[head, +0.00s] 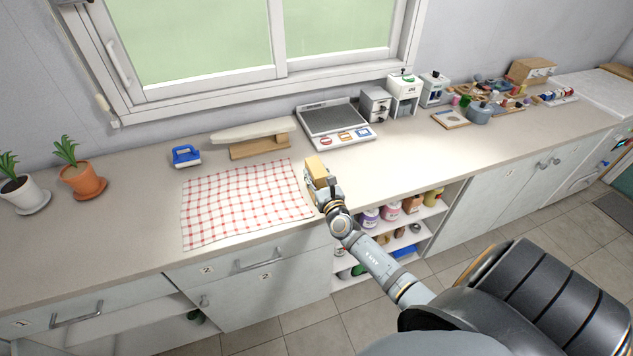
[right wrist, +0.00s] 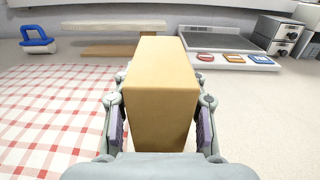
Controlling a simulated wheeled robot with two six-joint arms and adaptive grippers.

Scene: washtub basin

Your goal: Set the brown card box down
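The brown card box (head: 316,167) is a small tan block in the middle of the head view, at the right edge of the checked cloth. My right gripper (head: 322,188) is at the box. In the right wrist view the box (right wrist: 160,95) stands upright between the two fingers (right wrist: 160,125), whose purple pads lie along its sides. The fingers look closed on it. Whether its underside touches the counter is hidden. My left gripper is not in view.
A red-and-white checked cloth (head: 245,203) lies left of the box. A blue iron (head: 186,155), a small ironing board (head: 250,133) and a panel with coloured buttons (head: 335,122) stand behind. The counter right of the box (head: 400,155) is clear.

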